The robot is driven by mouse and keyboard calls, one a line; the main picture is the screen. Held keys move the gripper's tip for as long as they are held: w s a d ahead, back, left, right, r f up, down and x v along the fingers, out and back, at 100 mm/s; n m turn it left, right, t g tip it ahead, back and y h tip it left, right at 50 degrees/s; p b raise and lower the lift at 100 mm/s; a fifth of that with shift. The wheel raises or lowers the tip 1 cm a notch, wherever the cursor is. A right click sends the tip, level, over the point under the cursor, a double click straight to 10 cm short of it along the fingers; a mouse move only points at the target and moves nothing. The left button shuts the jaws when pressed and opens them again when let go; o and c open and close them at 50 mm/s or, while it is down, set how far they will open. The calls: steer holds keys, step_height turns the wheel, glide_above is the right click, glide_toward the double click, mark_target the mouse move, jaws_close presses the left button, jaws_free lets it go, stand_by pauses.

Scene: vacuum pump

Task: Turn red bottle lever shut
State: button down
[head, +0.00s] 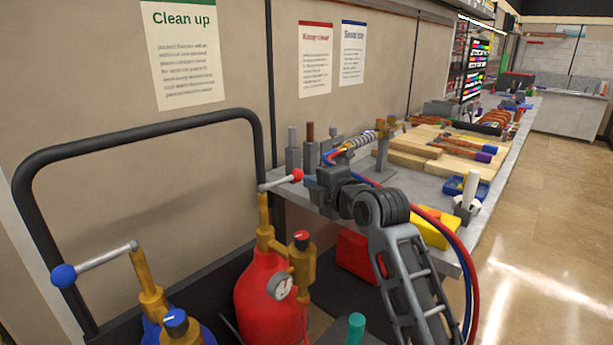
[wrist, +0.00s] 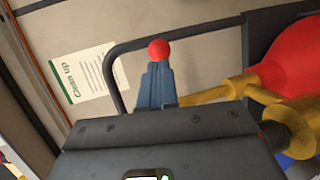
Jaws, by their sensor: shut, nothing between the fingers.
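The red bottle (head: 268,300) stands on the left with a brass valve stem (head: 264,225) on top. Its lever is a grey rod (head: 276,183) that reaches right from the stem to a red ball knob (head: 297,175). My gripper (head: 312,181) is shut and empty, just right of the knob. In the wrist view the fingers (wrist: 157,82) are together and the red knob (wrist: 159,50) shows just past their tips. I cannot tell whether they touch. The rod is hidden behind the fingers there; the red bottle (wrist: 290,60) and brass fittings (wrist: 235,92) are on the right.
A blue bottle (head: 190,335) with a blue-knobbed lever (head: 105,256) stands left of the red one. A black cart handle (head: 140,125) arches behind both. The workbench (head: 335,200) with tools and boards lies right of my gripper. A pressure gauge (head: 281,286) is on the red bottle's front.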

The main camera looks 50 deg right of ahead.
mark_target(300, 174)
steer(key=shift+x, duration=1.55)
steer(key=shift+w+d+r+b, duration=0.1)
steer(key=shift+w+d+b, duration=0.05)
steer(key=shift+w+b, duration=0.3)
steer(key=shift+w+d+r+b, duration=0.1)
steer(key=shift+w+d+b, duration=0.1)
steer(key=shift+w+b, duration=0.25)
